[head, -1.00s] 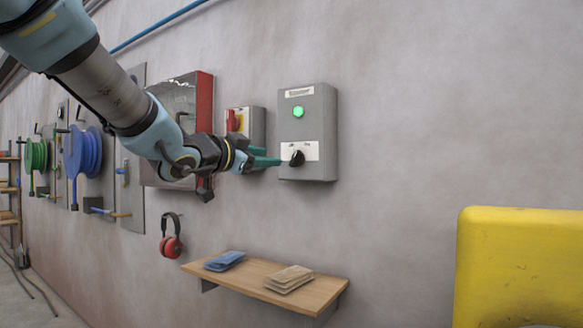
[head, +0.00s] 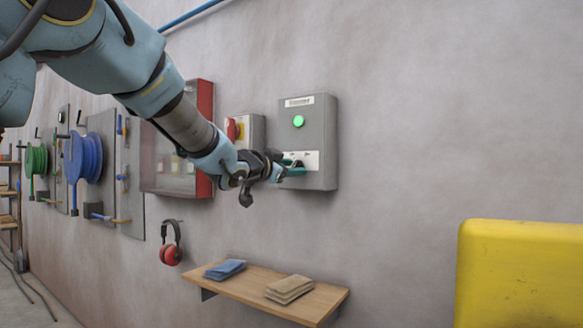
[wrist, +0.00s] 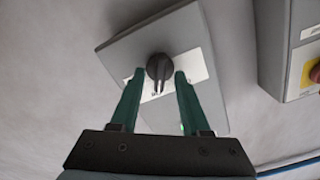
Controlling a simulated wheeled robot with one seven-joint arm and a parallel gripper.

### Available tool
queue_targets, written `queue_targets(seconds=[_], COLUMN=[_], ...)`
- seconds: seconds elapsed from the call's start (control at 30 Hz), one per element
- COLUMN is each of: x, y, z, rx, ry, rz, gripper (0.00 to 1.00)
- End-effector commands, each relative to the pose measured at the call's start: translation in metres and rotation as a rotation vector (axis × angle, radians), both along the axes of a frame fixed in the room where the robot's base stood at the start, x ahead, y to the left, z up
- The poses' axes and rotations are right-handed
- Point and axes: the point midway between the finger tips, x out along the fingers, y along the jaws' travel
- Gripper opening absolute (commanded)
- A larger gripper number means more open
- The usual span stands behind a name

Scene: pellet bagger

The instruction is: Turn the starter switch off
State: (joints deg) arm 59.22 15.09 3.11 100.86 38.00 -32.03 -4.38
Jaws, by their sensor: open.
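The starter box (head: 320,140) is a grey case on the wall with a lit green lamp (head: 298,121) and a label plate above it. Its starter switch is a black rotary knob (wrist: 159,67) on a white plate (wrist: 199,66) in the wrist view. In the head view the knob is mostly hidden behind my fingers. My gripper (head: 292,168) is at the lower front of the box. In the wrist view my gripper (wrist: 160,76) is open, with one green finger on each side of the knob. I cannot tell whether either finger touches it.
A box with a red and yellow switch (head: 234,129) is mounted just left of the starter box. A red-edged cabinet (head: 204,135) is further left. Red ear defenders (head: 171,245) hang below. A wooden shelf (head: 240,287) is underneath, and a yellow block (head: 520,275) stands at right.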

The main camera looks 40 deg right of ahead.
Motion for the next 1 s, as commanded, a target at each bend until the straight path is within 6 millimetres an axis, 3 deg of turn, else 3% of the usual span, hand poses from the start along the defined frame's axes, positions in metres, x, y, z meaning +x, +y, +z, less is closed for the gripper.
queue_targets(seconds=[0.1, 0.5, 1.0], x=[0.0, -0.0001, 0.0], y=[0.0002, 0.0004, 0.0004], z=[-0.0003, -0.0004, -0.0003], rx=[0.0, 0.0, 0.0], ry=[0.0, 0.0, 0.004], rz=[0.0, 0.0, 0.0], gripper=[0.46, 0.01, 0.0])
